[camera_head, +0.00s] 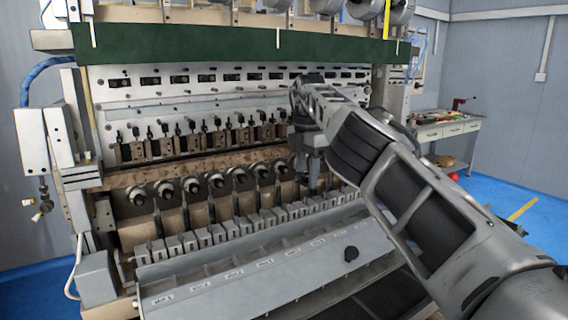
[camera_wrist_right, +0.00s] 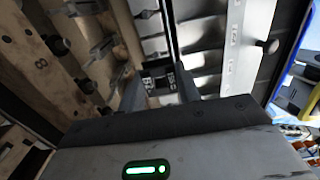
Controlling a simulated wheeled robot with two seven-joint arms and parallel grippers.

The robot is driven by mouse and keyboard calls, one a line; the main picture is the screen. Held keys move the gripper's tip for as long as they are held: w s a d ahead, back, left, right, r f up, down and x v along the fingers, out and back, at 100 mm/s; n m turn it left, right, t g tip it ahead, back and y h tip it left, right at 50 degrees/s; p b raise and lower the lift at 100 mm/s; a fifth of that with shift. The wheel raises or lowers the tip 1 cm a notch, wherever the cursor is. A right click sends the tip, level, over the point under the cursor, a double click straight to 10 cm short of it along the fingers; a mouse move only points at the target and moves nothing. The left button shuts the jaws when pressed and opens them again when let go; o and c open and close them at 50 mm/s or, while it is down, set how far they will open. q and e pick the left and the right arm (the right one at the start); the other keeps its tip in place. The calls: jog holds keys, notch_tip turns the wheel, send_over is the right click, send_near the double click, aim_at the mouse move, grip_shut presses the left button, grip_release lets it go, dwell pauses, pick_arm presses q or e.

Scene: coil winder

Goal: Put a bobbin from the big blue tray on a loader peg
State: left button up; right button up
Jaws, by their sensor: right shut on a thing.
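My right gripper (camera_head: 309,172) points down in front of the machine, close to the right end of the row of round dark-tipped pegs (camera_head: 217,180). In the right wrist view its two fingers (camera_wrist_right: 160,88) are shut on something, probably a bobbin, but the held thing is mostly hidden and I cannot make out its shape. I cannot tell whether it touches a peg. The big blue tray cannot be made out in the head view. My left gripper is not in view.
A row of grey blocks (camera_head: 220,233) runs below the pegs. A green beam (camera_head: 230,43) spans the machine above. A side bench (camera_head: 450,129) stands at the right, with open blue floor before it.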

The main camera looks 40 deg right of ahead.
aim_at(306, 187)
jog(key=shift+w, duration=0.3)
notch_tip(306, 187, down, 2)
jog(key=shift+s+f+b, duration=0.1)
jog(key=shift+f+b, duration=0.1)
jog(key=shift+b, duration=1)
jog(key=shift+f, duration=0.3)
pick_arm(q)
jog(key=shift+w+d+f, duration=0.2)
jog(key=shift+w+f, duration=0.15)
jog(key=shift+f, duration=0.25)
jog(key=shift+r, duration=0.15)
pick_arm(e)
jog(key=shift+d, duration=0.1)
pick_arm(q)
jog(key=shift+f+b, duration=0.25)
jog(key=shift+b, duration=0.1)
pick_arm(e)
jog(key=shift+f, duration=0.2)
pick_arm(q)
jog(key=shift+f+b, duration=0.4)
pick_arm(e)
jog(key=shift+f, duration=0.4)
pick_arm(q)
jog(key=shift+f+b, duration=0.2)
jog(key=shift+b, duration=0.2)
pick_arm(e)
jog(key=shift+f, duration=0.35)
jog(key=shift+f, duration=0.1)
